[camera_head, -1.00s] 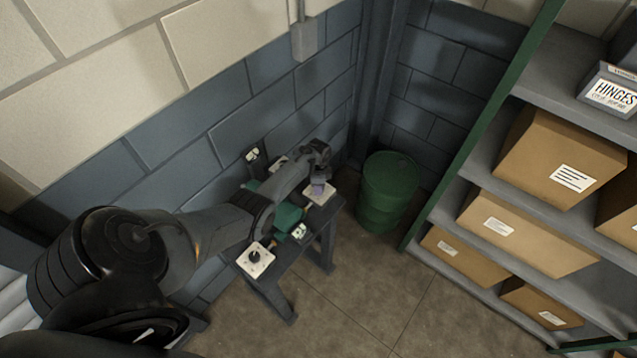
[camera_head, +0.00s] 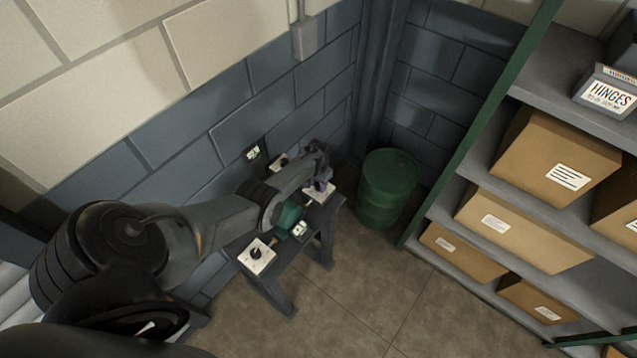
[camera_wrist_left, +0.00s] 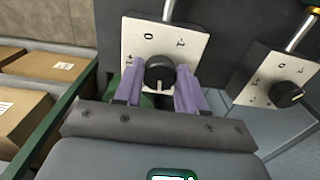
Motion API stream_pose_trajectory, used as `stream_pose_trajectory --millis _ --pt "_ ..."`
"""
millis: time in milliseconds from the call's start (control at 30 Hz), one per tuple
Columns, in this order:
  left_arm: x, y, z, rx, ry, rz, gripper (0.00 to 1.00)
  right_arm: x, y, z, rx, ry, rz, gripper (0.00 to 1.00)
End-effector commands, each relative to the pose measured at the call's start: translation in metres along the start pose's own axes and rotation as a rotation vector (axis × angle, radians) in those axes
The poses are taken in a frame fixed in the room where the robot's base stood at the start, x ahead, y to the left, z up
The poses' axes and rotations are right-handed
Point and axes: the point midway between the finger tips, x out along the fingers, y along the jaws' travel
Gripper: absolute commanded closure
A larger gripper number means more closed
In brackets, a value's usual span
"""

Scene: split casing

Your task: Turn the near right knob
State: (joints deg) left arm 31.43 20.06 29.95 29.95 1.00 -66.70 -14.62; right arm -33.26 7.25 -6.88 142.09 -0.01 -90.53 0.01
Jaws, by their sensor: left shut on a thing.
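The near right knob (camera_wrist_left: 160,72) is black and round, on a white plate (camera_wrist_left: 140,38) with marks around it. My left gripper (camera_head: 320,185) is over that plate (camera_head: 318,196) at the right end of the dark bench. In the left wrist view its two purple fingers (camera_wrist_left: 159,82) stand on either side of the knob, shut on it. In the head view the knob is mostly hidden by the gripper. My right gripper is not in view.
Another knob plate (camera_head: 257,256) is at the bench's near left, and one (camera_head: 279,163) is toward the wall. A green casing part (camera_head: 288,217) lies between, partly under my arm. A green drum (camera_head: 386,188) and shelf with boxes (camera_head: 525,228) stand right.

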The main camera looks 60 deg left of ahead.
Motion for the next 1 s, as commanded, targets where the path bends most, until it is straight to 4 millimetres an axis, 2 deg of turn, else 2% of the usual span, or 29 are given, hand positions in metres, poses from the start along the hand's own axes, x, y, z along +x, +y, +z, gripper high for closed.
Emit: stream_pose_trajectory --millis 400,667,1000 --pt "-0.0004 0.0014 -0.0009 -0.290 0.002 0.001 0.91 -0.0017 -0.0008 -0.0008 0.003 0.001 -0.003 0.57" --pt "-0.0002 0.0013 -0.0008 -0.367 0.002 0.001 0.91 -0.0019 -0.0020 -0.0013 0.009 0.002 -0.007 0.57" --pt "0.0000 0.0010 -0.0006 -0.382 0.002 0.000 0.91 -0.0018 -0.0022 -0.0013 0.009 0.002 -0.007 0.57"
